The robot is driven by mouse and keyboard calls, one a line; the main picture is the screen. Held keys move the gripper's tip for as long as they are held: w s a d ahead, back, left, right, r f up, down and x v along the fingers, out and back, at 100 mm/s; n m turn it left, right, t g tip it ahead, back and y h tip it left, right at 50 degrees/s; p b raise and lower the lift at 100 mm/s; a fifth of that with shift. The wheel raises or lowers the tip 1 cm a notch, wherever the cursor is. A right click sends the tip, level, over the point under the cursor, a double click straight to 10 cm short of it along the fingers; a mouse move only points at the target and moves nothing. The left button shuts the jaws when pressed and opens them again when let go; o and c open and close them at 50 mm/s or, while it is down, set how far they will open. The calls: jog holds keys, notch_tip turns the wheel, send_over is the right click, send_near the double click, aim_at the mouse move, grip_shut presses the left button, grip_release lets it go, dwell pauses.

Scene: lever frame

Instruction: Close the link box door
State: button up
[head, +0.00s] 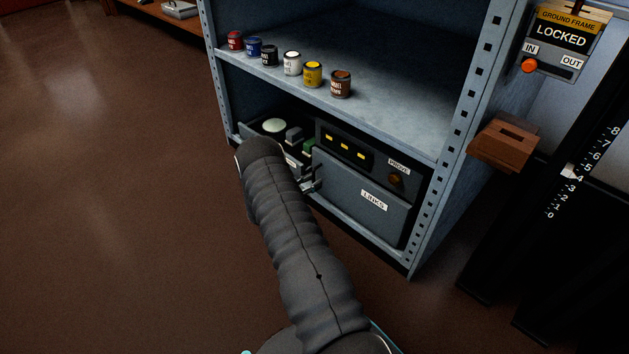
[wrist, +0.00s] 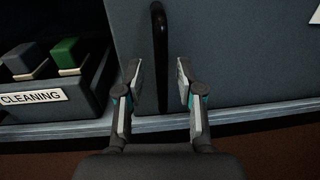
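The link box (head: 370,150) sits on the lower shelf of a blue-grey rack. Its grey door (head: 345,190) carries a LINKS label; the head view does not clearly show whether it stands ajar. In the wrist view the door (wrist: 230,60) fills the middle and right, with a black vertical handle (wrist: 159,45) near its left edge. My gripper (wrist: 160,78) is open, one finger on each side of the handle's lower part, with gaps showing. In the head view my gripper (head: 310,182) is at the door's left edge, mostly hidden by my arm.
A CLEANING tray (wrist: 45,105) with a grey and a green block stands left of the door, close to my left finger. Several paint tins (head: 291,64) line the shelf above. A wooden block (head: 503,145) projects at the rack's right. The floor (head: 120,190) at left is clear.

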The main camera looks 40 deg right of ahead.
jog(key=a, duration=1)
jog(key=shift+s+a, duration=0.3)
jog(key=shift+a, duration=0.1)
jog(key=s+a+f+m+g+y, duration=0.25)
jog(key=s+m+g+y, duration=0.3)
jog(key=s, duration=0.65)
jog(key=s+a+r+m+t+y+p, duration=0.3)
jog(key=s+a+r, duration=0.4)
jog(key=r, duration=1)
jog(key=s+a+r+m+t+y+p, duration=0.3)
jog(key=s+a+r+m+y, duration=0.2)
jog(key=r, duration=1.2)
jog(key=s+a+r+m+t+y+p, duration=0.3)
jog(key=s+a+r, duration=0.5)
jog(key=r, duration=0.9)
jog(key=shift+s+a+m+t+y, duration=0.4)
jog(key=shift+a+m+t+y, duration=0.25)
jog(key=shift+a+m, duration=0.5)
